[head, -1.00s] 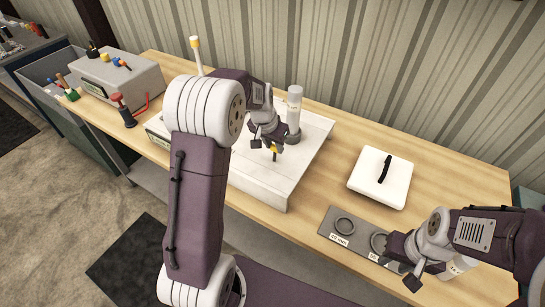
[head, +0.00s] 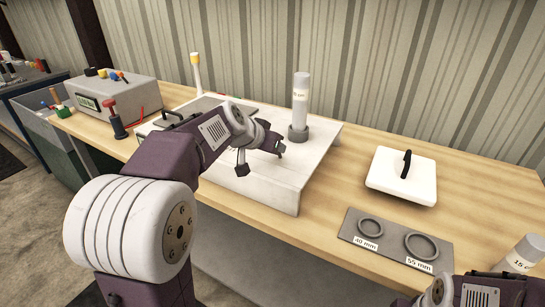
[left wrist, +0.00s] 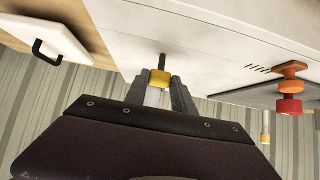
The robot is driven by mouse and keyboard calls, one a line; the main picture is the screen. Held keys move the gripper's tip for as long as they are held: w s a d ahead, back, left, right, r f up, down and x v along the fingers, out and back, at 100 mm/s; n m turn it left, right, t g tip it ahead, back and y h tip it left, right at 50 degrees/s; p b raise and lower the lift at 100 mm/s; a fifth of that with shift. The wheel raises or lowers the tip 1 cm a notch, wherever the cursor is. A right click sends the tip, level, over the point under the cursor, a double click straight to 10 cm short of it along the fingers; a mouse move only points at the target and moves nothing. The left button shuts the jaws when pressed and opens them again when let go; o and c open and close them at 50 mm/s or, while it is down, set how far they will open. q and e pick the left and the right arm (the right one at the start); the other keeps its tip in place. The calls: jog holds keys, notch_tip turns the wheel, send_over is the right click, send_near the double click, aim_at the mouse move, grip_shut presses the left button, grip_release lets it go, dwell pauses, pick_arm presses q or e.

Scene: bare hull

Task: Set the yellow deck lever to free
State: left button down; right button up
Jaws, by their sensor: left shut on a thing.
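The yellow deck lever shows in the left wrist view as a yellow knob (left wrist: 160,78) on a thin dark stem that meets the white deck. My left gripper (left wrist: 160,92) is shut on this knob, with one dark finger on each side. In the head view my left gripper (head: 262,158) is over the middle of the white deck (head: 255,192) and hides the lever. No free label can be read at the lever. Of my right gripper only a part of the wrist shows at the bottom right; its fingers are out of frame.
A clear cylinder (head: 301,95) stands in a dark holder behind my left gripper. A yellow-topped white post (head: 196,70) is further left. An orange-red knob (left wrist: 290,88) shows in the wrist view.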

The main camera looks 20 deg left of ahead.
pick_arm(q)
jog(key=shift+r, duration=0.15)
jog(key=c, duration=1)
grip_release()
jog(key=shift+c, duration=0.2)
jog(key=v, duration=0.9)
jog(key=shift+s, duration=0.1)
